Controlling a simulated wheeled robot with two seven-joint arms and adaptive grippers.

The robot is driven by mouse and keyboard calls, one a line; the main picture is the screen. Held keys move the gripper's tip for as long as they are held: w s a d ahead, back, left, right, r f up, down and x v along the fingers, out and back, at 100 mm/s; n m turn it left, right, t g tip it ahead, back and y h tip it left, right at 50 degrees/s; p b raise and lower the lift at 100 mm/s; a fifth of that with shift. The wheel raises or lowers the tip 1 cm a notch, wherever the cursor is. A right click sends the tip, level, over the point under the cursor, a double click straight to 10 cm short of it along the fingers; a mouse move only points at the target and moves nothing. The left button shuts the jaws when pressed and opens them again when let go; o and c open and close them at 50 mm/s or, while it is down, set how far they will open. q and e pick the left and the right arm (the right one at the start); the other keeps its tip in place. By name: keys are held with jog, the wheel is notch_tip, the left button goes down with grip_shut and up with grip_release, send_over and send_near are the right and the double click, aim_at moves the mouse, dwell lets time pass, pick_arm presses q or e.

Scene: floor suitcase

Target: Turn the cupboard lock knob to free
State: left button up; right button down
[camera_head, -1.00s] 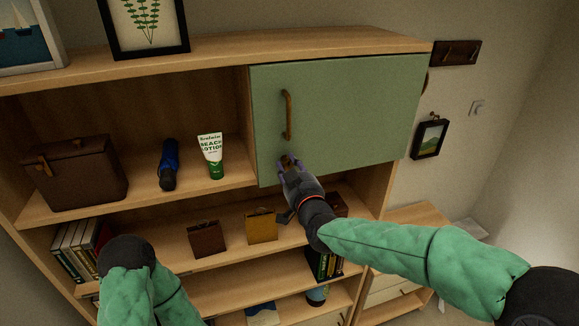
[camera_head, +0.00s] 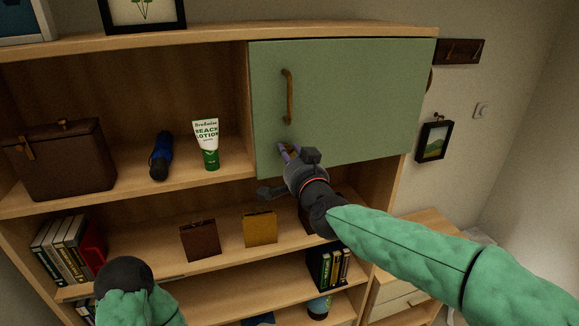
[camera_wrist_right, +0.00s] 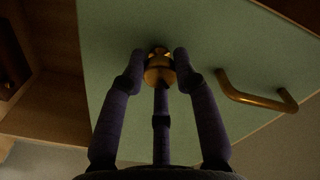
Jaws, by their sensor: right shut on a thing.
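The green cupboard door (camera_head: 350,95) is closed at the upper right of the shelf unit. Its brass lock knob (camera_wrist_right: 158,68) sits near the door's lower left, below the bar handle (camera_head: 289,97). My right gripper (camera_head: 287,151) is shut on the knob; in the right wrist view its purple fingers (camera_wrist_right: 160,75) stand around it. In the head view the knob is mostly hidden by the fingers. The handle also shows in the right wrist view (camera_wrist_right: 255,98), apart from the fingers. My left arm's dark end shows at the lower left, with its gripper fingers out of sight.
Brown and yellow boxes (camera_head: 260,228) and books (camera_head: 62,245) stand below. A framed picture (camera_head: 433,141) hangs on the wall at right.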

jog(key=m+b, duration=0.2)
jog(key=m, duration=0.1)
jog(key=m+b, duration=0.1)
jog(key=shift+d+r+m, duration=0.25)
jog(key=shift+r+m, duration=0.1)
jog(key=shift+m, duration=0.05)
jog(key=shift+m+b, duration=1.4)
jog(key=shift+m, duration=1.1)
jog(key=c, duration=1.1)
grip_release()
jog(key=shift+c, duration=0.2)
jog(key=shift+o, duration=1)
jog(key=shift+w+d+f, duration=0.1)
jog(key=shift+d+f, duration=0.05)
jog(key=shift+f, duration=0.05)
jog(key=shift+f, duration=0.1)
jog(key=shift+a, duration=0.2)
